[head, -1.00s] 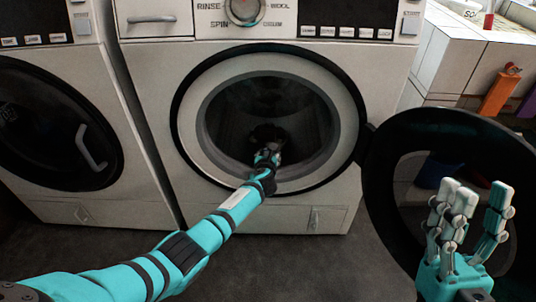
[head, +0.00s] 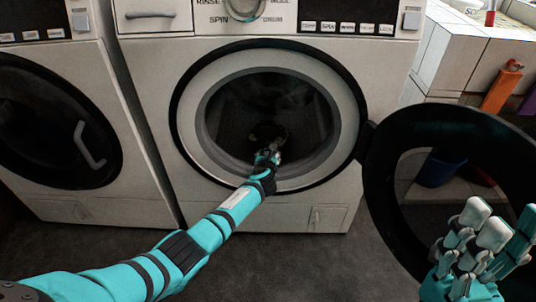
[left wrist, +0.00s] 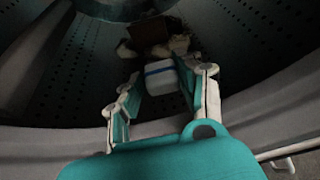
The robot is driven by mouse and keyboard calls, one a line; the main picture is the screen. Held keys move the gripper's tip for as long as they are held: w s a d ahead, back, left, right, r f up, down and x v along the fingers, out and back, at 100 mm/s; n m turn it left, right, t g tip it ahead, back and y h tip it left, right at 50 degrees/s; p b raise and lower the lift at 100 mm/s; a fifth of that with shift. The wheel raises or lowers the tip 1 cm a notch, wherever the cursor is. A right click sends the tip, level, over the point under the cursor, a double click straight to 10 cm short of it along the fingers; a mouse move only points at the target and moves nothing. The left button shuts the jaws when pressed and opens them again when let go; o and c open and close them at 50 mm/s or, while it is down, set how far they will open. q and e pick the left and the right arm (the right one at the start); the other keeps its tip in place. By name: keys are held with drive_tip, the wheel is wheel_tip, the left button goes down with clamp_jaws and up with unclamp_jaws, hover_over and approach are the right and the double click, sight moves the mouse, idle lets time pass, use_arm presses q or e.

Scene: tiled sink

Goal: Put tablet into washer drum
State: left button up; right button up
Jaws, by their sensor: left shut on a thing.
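The washer drum (head: 300,105) is the dark round opening of the middle washer, with its door open. My left gripper (head: 268,152) reaches in over the lower rim. In the left wrist view, its fingers are shut on the tablet (left wrist: 160,82), a white block with a blue stripe, inside the perforated drum. In the head view the tablet cannot be made out in the dark opening. My right gripper (head: 490,240) is open and empty at the lower right, in front of the door.
The round black washer door (head: 385,185) stands swung open to the right. A second washer (head: 60,125) with its door shut is at the left. Deeper in the drum lie a brownish block (left wrist: 149,32) and pale shapes. A blue bucket (head: 440,170) shows through the door ring.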

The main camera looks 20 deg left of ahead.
use_arm(q)
drive_tip(key=o, duration=1.1)
drive_tip(key=shift+s, duration=0.1)
drive_tip(key=v, duration=1.1)
drive_tip(key=shift+s+d, duration=0.15)
drive_tip(key=shift+s, duration=0.25)
drive_tip(key=shift+r, duration=0.15)
